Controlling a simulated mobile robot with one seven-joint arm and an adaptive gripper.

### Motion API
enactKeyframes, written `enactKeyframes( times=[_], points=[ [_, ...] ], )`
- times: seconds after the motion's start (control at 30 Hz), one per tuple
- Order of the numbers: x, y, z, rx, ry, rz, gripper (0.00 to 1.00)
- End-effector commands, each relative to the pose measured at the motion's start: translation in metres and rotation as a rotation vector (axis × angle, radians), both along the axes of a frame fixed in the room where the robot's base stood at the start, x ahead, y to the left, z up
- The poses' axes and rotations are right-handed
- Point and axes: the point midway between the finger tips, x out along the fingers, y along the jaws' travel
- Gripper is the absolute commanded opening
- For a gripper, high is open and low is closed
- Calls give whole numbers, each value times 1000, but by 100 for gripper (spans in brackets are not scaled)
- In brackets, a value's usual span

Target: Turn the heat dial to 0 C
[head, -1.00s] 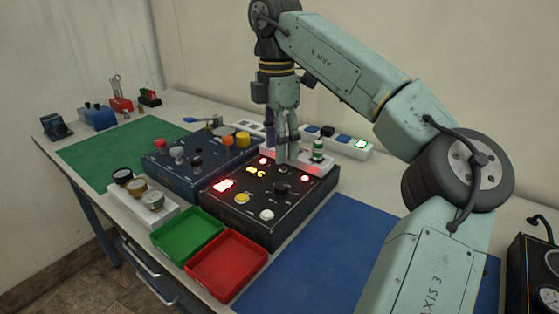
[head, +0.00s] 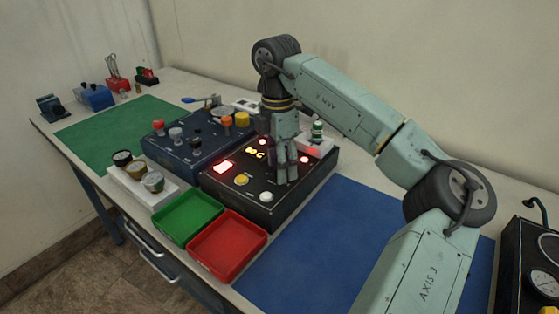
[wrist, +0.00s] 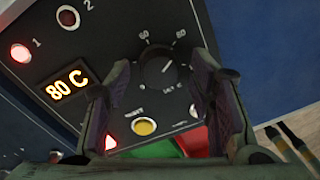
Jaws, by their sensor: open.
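The heat dial (wrist: 158,74) is a round black knob on the black control box (head: 222,199). Its pale pointer line is turned to the upper right, toward the 80 mark. The orange display (wrist: 67,84) beside it reads 80 C. My gripper (head: 287,178) is over the box, pointing down. In the wrist view its two fingers (wrist: 161,66) are apart, one on each side of the dial, with gaps visible between them and the knob. In the head view the gripper hides the dial.
A yellow button (head: 241,180) and a white button (head: 266,197) sit near the dial on the box. Red lamps glow on it. A blue box (head: 170,160) with knobs stands left. A green tray (head: 187,217) and a red tray (head: 228,247) lie in front. The blue mat (head: 330,235) is clear.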

Motion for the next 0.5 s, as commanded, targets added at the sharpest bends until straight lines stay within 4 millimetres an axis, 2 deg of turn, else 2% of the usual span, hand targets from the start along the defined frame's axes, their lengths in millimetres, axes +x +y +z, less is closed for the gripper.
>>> enactKeyframes(
  times=[0.23, 0.5],
  points=[
    [0, 0, -1, 0, 0, 0, 49],
    [0, 0, -1, 0, 0, 0, 31]
  ],
)
